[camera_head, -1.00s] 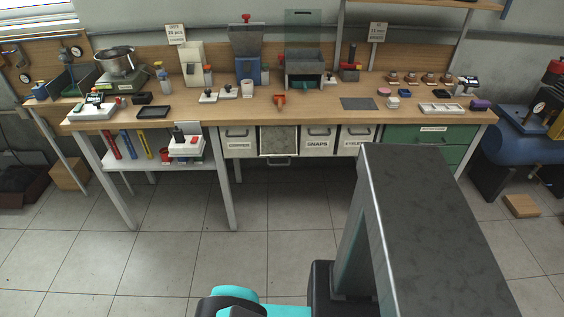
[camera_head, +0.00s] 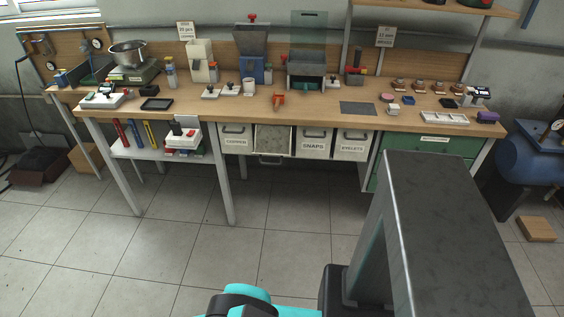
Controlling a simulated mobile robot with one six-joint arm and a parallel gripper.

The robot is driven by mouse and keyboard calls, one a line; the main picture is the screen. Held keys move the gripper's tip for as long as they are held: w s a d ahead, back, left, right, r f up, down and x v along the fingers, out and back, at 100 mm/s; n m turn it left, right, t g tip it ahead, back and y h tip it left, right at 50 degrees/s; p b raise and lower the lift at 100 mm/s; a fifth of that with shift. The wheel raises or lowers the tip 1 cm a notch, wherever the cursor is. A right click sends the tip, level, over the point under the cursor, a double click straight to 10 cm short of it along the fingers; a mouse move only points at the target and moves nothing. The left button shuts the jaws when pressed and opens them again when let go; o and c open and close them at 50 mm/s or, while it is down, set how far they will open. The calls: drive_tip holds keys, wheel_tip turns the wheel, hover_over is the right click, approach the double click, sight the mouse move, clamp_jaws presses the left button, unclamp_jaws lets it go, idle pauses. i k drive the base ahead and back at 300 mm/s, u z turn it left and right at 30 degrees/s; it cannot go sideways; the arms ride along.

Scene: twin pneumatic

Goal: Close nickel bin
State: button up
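Under the bench top is a row of light bins with handles. The second bin from the left (camera_head: 271,160) is pulled out toward me, with its handle low at the front and its open top showing a grey speckled inside. Its label cannot be read from here; it sits where a nickel bin could be, between the copper bin (camera_head: 236,142) and the snaps bin (camera_head: 313,147). Those two and the eyelets bin (camera_head: 352,149) look pushed in. My gripper is not in view; only my own arm parts show at the bottom and lower right.
The wooden bench (camera_head: 225,106) carries several presses, tools and trays. A green drawer unit (camera_head: 435,152) is at its right, a low white shelf (camera_head: 150,150) at its left. A blue tank (camera_head: 532,165) stands far right. The tiled floor (camera_head: 180,235) before the bench is clear.

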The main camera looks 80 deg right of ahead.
sight(270, 140)
drive_tip(key=k, duration=1.35)
drive_tip(key=z, duration=4.9)
drive_tip(key=i, duration=0.15)
drive_tip(key=u, duration=3.1)
drive_tip(key=i, duration=0.6)
